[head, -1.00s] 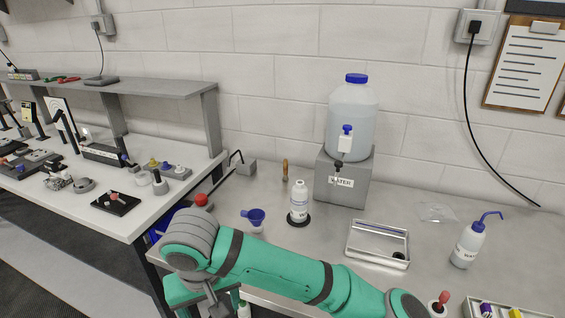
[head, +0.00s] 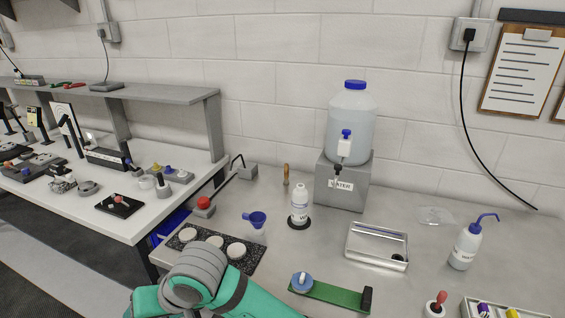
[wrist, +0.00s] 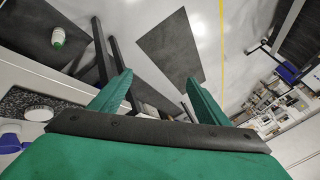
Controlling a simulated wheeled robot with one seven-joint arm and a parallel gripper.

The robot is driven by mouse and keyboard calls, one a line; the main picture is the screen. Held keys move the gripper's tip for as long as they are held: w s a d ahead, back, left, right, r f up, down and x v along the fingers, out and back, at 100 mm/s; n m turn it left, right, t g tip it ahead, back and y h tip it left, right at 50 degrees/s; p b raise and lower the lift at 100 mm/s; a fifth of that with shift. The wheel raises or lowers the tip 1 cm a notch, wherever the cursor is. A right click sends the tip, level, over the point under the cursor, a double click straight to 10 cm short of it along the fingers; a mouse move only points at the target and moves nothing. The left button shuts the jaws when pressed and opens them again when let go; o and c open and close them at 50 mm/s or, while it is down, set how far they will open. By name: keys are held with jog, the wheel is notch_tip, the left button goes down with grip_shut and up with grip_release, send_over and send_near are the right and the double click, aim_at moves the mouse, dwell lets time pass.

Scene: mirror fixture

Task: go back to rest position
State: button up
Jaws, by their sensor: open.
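My gripper (wrist: 158,82) shows in the wrist view with its two green fingers spread apart and nothing between them. It points over the floor beside the bench. In the head view my green arm (head: 215,285) is low at the bottom, in front of the steel bench (head: 420,290); the gripper itself is out of that view.
A speckled black mat (head: 214,250) with white discs and a green board (head: 335,295) with a blue-topped piece lie near my arm.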

jog(key=w+a+r+m+t+y, duration=0.1)
jog(key=a+r+m+t+y, duration=0.15)
jog(key=a+y, duration=0.35)
jog(key=w+d+f+m+t+h, duration=0.2)
jog(key=w+d+f+m+t, duration=0.1)
jog(key=d+f+m+t, duration=0.55)
jog(key=s+d+f+m+t+h, duration=0.1)
jog(key=s+d+f+t+h, duration=0.2)
jog(key=s+d+f+h, duration=0.5)
jog(key=s+d+f+n+h, duration=0.1)
jog(key=s+d+f+n, duration=0.1)
jog(key=s+d, duration=0.6)
jog(key=s+d+f+n+h, duration=0.2)
jog(key=s+d+n, duration=0.2)
jog(key=s+d, duration=0.5)
jog(key=s, duration=0.5)
